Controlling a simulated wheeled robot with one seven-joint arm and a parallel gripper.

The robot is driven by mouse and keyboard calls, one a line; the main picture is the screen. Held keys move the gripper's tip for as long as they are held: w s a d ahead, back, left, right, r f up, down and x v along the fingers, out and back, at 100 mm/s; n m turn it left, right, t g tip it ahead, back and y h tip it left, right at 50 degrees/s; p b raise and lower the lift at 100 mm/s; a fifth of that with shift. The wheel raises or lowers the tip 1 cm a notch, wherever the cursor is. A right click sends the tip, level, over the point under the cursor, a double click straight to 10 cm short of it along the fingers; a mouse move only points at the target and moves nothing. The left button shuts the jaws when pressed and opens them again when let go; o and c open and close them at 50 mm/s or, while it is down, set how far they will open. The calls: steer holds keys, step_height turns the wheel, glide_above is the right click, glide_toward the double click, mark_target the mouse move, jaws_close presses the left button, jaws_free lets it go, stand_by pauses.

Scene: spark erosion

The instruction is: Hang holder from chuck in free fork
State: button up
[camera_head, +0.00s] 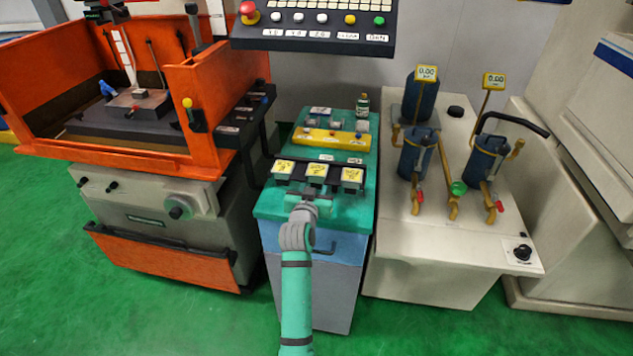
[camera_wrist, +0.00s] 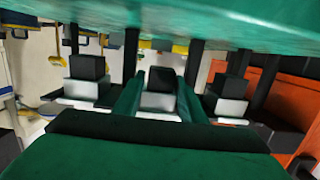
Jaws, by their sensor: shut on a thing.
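A dark fork rack (camera_head: 334,177) stands on the green cart top in the head view. Three holders with yellow labels sit along it: a left one (camera_head: 283,168), a middle one (camera_head: 316,171) and a right one (camera_head: 352,176). My gripper (camera_head: 305,202) is at the rack's front, by the middle holder. In the wrist view, my green fingers (camera_wrist: 160,98) flank the middle holder (camera_wrist: 161,80), a dark block on a pale base, and are shut on it. The other holders stand apart on either side (camera_wrist: 87,75) (camera_wrist: 232,95). How the middle holder seats in its fork is hidden.
The orange-walled machine (camera_head: 70,75) stands left, with a control panel (camera_head: 315,22) above the cart. A yellow block (camera_head: 330,139) and a small bottle (camera_head: 362,104) are behind the rack. A pale cabinet (camera_head: 425,255) with blue cylinders stands close on the right.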

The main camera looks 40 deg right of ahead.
steer(key=shift+f, duration=0.15)
stand_by(0.4)
steer(key=o, duration=1.5)
steer(key=shift+c, duration=1.3)
steer(key=shift+o, duration=0.9)
steer(key=shift+a+f, duration=0.1)
steer(key=shift+f, duration=0.05)
steer(key=shift+o, duration=0.8)
steer(key=shift+s+a, duration=0.15)
steer(key=f+v, duration=0.1)
steer(key=v, duration=0.8)
steer(key=shift+s+a, duration=0.2)
steer(key=shift+a, duration=0.05)
